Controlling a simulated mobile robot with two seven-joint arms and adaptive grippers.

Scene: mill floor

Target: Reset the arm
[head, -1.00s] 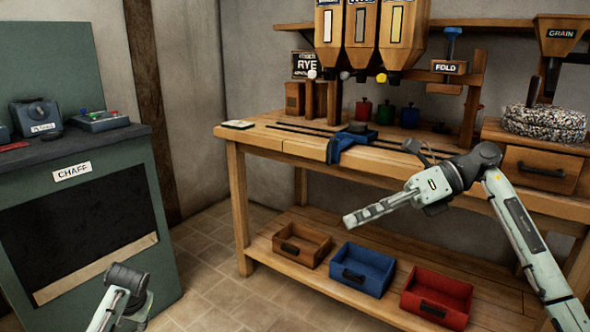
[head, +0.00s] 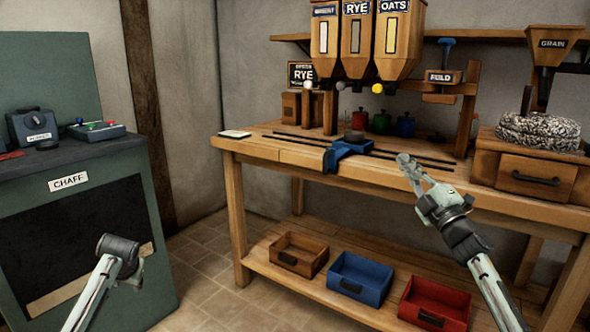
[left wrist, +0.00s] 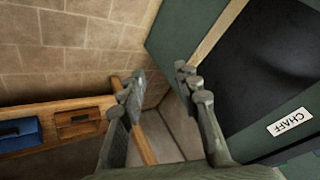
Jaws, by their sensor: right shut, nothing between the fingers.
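My right arm comes in from the lower right in the head view. Its gripper (head: 408,168) is shut and empty and points up and away, in front of the bench top's front edge. My left arm shows at the lower left of the head view, in front of the green chaff cabinet, bent at a dark joint. Its fingers cannot be made out there. In the left wrist view my left gripper (left wrist: 157,82) is open with nothing between its fingers. It faces the tiled floor and the cabinet's side.
A wooden bench (head: 280,157) carries a blue sliding block (head: 342,154) on rails. Brown (head: 298,255), blue (head: 360,280) and red (head: 436,305) bins sit on its lower shelf. The chaff cabinet (head: 110,195) stands left. Floor between cabinet and bench is clear.

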